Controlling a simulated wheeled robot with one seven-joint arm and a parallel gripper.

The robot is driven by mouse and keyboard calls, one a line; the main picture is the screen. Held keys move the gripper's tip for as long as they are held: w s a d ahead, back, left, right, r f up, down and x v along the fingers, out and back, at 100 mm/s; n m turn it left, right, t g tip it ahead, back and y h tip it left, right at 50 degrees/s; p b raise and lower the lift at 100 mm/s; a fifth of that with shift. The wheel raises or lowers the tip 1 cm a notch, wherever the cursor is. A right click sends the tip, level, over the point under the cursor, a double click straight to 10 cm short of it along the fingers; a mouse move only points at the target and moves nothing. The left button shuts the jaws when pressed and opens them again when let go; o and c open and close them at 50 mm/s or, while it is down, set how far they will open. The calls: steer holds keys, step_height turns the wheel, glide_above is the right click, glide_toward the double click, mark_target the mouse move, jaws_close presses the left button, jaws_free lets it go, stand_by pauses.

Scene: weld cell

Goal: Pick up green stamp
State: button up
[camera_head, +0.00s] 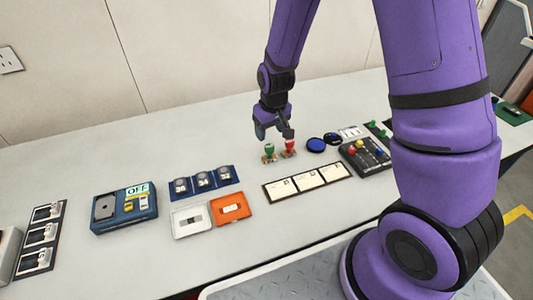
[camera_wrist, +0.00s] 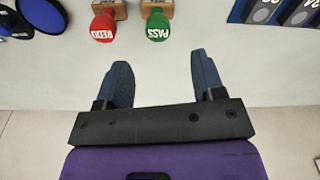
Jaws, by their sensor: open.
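The green stamp (camera_head: 269,149) stands upright on the table, left of the red stamp (camera_head: 290,146). In the wrist view the green stamp (camera_wrist: 158,24) has "PASS" on its round top and a wooden base; the red stamp (camera_wrist: 103,26) beside it reads "REDO". My gripper (camera_head: 273,131) is over the table near the two stamps. In the wrist view my gripper (camera_wrist: 160,75) has its two blue fingers apart with nothing between them. The green stamp lies beyond the fingertips, roughly in line with the gap.
Round blue pads (camera_head: 316,145) lie right of the stamps, with a dark button box (camera_head: 364,157) beyond. A strip of white cards (camera_head: 306,181) lies in front. A blue tray of dials (camera_head: 203,182), an orange case (camera_head: 231,208) and an "OFF" device (camera_head: 124,208) are left. The table's back left is clear.

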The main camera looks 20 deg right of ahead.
mark_target(270, 146)
steer(key=shift+w+f, duration=0.15)
steer(key=shift+f, duration=1.45)
steer(key=shift+w+f, duration=0.15)
steer(key=shift+f, duration=1.45)
steer(key=shift+w+f, duration=0.15)
steer(key=shift+f, duration=1.45)
steer(key=shift+c, duration=0.2)
steer(key=c, duration=1)
